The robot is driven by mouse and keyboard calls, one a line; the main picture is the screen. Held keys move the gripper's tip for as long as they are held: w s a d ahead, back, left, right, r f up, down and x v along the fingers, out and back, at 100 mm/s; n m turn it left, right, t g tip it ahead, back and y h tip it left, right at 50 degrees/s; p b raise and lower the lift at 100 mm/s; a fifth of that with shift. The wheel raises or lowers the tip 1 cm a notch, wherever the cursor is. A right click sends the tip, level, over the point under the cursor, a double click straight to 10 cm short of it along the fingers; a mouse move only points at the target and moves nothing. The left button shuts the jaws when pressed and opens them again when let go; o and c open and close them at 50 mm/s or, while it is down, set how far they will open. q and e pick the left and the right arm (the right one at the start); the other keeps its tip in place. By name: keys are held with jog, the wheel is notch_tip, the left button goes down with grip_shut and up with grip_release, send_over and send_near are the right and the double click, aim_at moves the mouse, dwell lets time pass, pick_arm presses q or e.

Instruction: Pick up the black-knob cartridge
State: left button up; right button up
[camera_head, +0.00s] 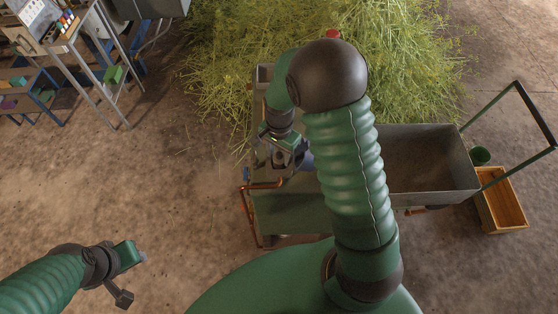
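I cannot make out a black-knob cartridge; my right arm covers much of the work area.
A grey metal trough cart (430,165) with a green handle stands right of my arm. A wooden crate (502,210) and a green bucket (480,156) are beside it. Cut herbs (230,70) are heaped behind. Shelving (100,60) stands at upper left. The left floor is clear.

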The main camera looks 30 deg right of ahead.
grip_shut()
jog(key=shift+r, duration=0.1)
